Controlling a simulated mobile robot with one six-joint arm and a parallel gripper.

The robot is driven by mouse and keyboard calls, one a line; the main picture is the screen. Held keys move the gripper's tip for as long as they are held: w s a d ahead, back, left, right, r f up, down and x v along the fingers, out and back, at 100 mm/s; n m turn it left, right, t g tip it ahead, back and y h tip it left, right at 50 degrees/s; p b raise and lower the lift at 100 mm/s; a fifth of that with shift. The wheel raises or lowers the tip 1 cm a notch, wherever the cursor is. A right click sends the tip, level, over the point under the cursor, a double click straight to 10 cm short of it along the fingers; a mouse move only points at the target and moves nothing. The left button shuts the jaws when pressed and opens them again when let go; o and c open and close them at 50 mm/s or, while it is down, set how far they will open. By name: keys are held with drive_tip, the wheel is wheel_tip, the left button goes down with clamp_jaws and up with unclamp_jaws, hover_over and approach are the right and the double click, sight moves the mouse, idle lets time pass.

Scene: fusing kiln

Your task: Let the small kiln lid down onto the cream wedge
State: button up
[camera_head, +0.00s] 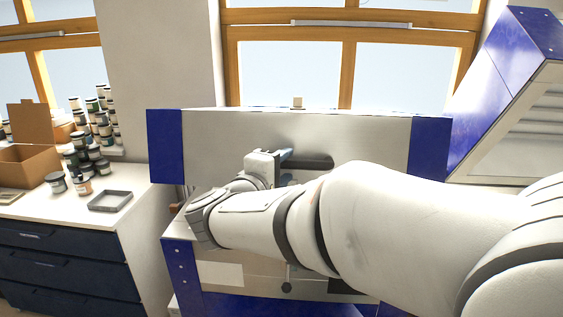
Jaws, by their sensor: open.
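The small kiln lid (230,135) is a pale metal slab with blue corners, in the middle of the view. It stands above the kiln body (185,275), with a gap between them at the left edge. A dark handle or slot (318,162) shows on the lid's front face. My gripper (287,167) is open, with its fingers close to the left end of this dark part. I cannot tell whether they touch it. My arm hides much of the gap and the kiln front. I cannot make out the cream wedge in the gap.
A large raised blue-edged lid (515,100) stands at the right. A small pale block (297,102) shows at the lid's top edge. At the left, a white-topped drawer cabinet (60,210) bears a grey tray (110,201), jars (57,183) and a cardboard box (30,165).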

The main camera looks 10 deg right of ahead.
drive_tip(key=shift+x, duration=1.2)
drive_tip(key=shift+c, duration=0.4)
drive_tip(key=shift+f, duration=0.1)
clamp_jaws()
